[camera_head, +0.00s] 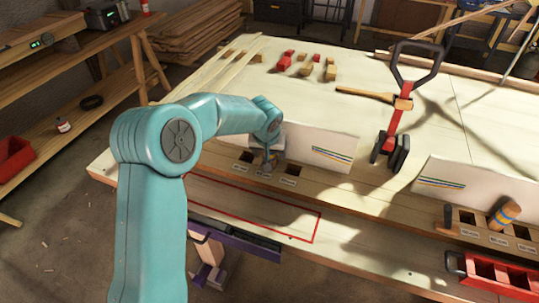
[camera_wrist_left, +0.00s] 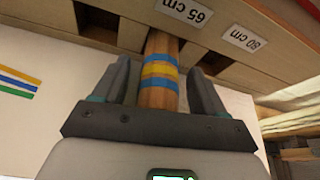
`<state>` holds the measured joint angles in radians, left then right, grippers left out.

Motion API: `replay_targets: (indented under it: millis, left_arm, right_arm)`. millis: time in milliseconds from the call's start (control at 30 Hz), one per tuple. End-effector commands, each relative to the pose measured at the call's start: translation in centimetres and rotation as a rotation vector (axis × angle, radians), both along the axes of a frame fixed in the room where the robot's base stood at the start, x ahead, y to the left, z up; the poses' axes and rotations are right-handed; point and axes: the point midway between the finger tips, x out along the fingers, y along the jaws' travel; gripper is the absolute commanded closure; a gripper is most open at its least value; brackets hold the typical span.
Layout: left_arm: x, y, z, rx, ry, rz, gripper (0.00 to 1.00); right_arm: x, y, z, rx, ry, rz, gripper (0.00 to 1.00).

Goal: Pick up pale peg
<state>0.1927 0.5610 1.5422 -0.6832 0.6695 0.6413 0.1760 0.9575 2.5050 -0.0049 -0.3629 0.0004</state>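A wooden peg (camera_wrist_left: 160,72) with blue and yellow bands stands in the 65 cm hole of a rack in the left wrist view. My left gripper (camera_wrist_left: 162,85) is open around it, one finger on each side, with narrow gaps showing between fingers and peg. In the head view the left gripper (camera_head: 268,158) is down at the left rack (camera_head: 313,184) and hides most of that peg. Another banded peg (camera_head: 505,214) leans in a hole of the right rack (camera_head: 483,238). My right gripper is not in view.
White boards (camera_head: 331,147) with coloured stripes stand behind the racks. A red-and-black tool (camera_head: 391,130) stands on the table between them. Small red and wooden blocks (camera_head: 306,65) lie farther back. A red tray (camera_head: 490,278) sits at the front right.

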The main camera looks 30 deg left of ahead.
Motion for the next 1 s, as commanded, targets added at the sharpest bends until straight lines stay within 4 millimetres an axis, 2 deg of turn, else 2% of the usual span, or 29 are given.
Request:
replay_targets:
  millis: [33, 167, 200, 467, 667, 867, 1000]
  left_arm:
    - [0.0, 0.0, 0.0, 0.000, 0.001, 0.000, 0.42]
    - [0.0, 0.0, 0.0, 0.000, 0.001, 0.000, 0.84]
    - [0.0, 0.0, 0.0, 0.000, 0.001, -0.001, 0.86]
    - [0.0, 0.0, 0.0, 0.000, 0.001, 0.000, 0.87]
    - [0.0, 0.0, 1.3, 0.002, -0.003, -0.001, 0.87]
    - [0.1, 0.0, 4.9, 0.001, -0.005, 0.001, 0.87]
    - [0.1, 0.0, 8.3, 0.000, -0.005, 0.000, 0.87]
  right_arm:
    - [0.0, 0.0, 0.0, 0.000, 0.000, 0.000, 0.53]
    - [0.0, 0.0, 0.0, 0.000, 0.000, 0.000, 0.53]
    - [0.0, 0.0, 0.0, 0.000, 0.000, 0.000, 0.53]
    - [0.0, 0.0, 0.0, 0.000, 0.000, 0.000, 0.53]
    - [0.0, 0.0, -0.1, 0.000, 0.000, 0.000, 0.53]
    - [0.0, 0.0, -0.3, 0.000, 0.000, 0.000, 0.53]
    - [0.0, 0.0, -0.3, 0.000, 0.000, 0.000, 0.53]
